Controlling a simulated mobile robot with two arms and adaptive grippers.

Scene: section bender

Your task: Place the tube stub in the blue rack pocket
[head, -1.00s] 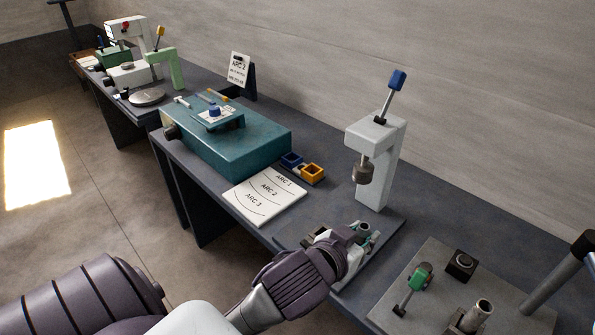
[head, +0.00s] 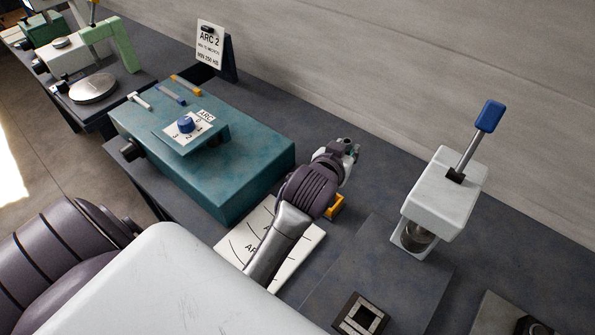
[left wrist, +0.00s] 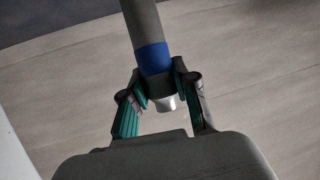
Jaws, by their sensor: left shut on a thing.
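In the left wrist view, the tube stub (left wrist: 143,22) is a grey cylinder with a blue band (left wrist: 153,58). In the head view, my left gripper (head: 346,154) is over the bench, beyond the arc card and near the rack pockets; the tube is too small to make out clearly there. The orange pocket (head: 336,208) shows partly beside my wrist. The blue pocket is hidden behind my arm. My right gripper is not in view.
A teal machine (head: 235,170) with a blue knob stands left of my gripper. A white press (head: 440,195) with a blue-handled lever stands to the right. The arc card (head: 290,250) lies under my forearm. An ARC 2 sign (head: 209,45) stands behind.

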